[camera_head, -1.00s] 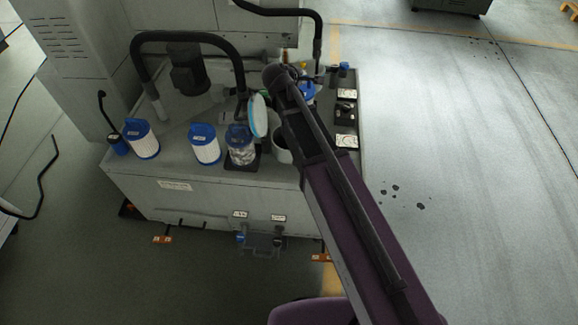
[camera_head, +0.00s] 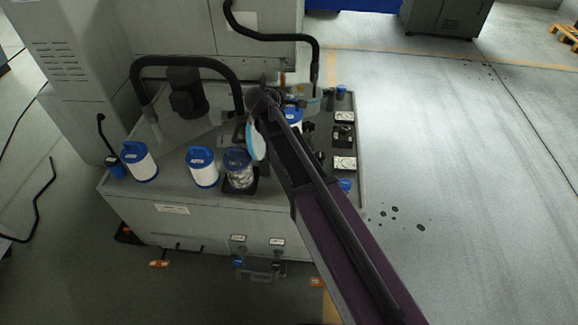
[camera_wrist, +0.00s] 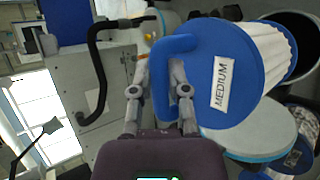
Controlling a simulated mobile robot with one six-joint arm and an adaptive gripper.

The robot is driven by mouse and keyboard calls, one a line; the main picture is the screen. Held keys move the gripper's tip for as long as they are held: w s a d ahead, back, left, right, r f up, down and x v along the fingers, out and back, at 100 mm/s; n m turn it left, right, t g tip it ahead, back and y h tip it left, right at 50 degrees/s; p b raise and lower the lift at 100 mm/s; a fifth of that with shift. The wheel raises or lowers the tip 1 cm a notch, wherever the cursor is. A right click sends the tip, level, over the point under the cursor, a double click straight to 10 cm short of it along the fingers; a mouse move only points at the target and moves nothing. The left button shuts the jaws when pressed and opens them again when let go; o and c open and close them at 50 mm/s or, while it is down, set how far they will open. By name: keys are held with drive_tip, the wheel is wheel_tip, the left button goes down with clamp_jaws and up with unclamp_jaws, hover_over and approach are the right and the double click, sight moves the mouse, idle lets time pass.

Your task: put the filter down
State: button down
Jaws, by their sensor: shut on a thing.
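My gripper (camera_wrist: 158,88) is shut on the blue handle of a filter (camera_wrist: 222,75) marked MEDIUM. The filter has a blue cap and a white pleated body, and lies tilted in the wrist view. In the head view, its blue and white part (camera_head: 293,116) shows beside my arm over the machine's top; my fingers are hidden there. Two similar blue-capped filters, one at the far left (camera_head: 140,161) and one in the middle (camera_head: 202,168), stand upright on the grey top (camera_head: 175,192). I cannot tell whether the held filter touches anything.
A clear vessel with a blue rim (camera_head: 239,170) and an upright pale disc (camera_head: 256,141) stand left of my arm. Black hoses arch at the back (camera_head: 190,62). Small labelled black blocks (camera_head: 343,137) line the right edge. A dark round opening (camera_wrist: 294,28) shows in the wrist view.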

wheel_tip(320, 180, down, 23)
drive_tip(key=b, duration=2.2)
drive_tip(key=shift+f+b, duration=0.1)
drive_tip(key=shift+b, duration=0.25)
drive_tip(key=shift+f+b, duration=2.6)
drive_tip(key=c, duration=0.6)
unclamp_jaws()
drive_tip(key=shift+r, duration=0.15)
